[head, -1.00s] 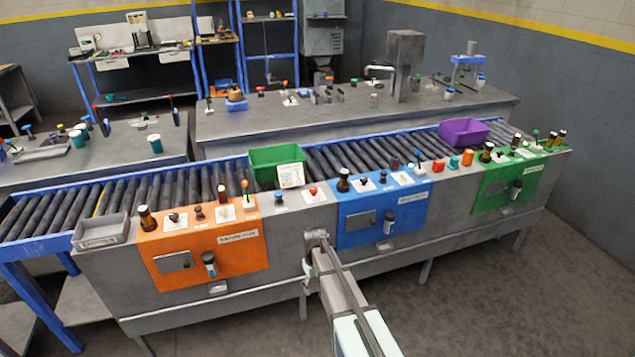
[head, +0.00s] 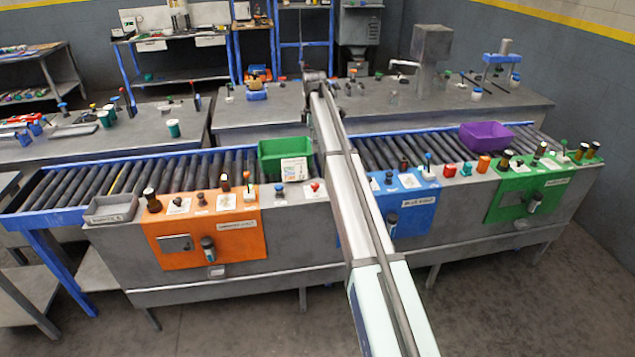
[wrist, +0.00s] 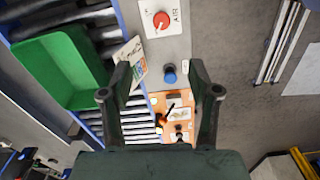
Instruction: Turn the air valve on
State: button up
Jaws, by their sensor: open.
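The air valve is a red round knob (wrist: 161,20) on a white plate marked AIR (wrist: 155,8), at the top of the wrist view. In the head view the red knob (head: 315,187) sits on the grey console, right of the green bin. Its setting is too small to read surely. My gripper (wrist: 160,68) is open and empty, its two fingers apart above the console. In the wrist view the knob lies beyond the fingertips, not between them. In the head view my arm reaches up across the console, and the jaws cannot be made out.
A blue button (wrist: 169,74) stands beside the valve plate. The orange panel (head: 205,232) carries several small controls. Grey floor in front is clear.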

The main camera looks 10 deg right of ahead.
jog(key=p, duration=0.5)
send_near(315, 185)
jog(key=shift+n, duration=0.3)
notch_tip(315, 185, down, 8)
jog(key=shift+w+f, duration=0.1)
jog(key=shift+f, duration=0.15)
jog(key=c, duration=1.1)
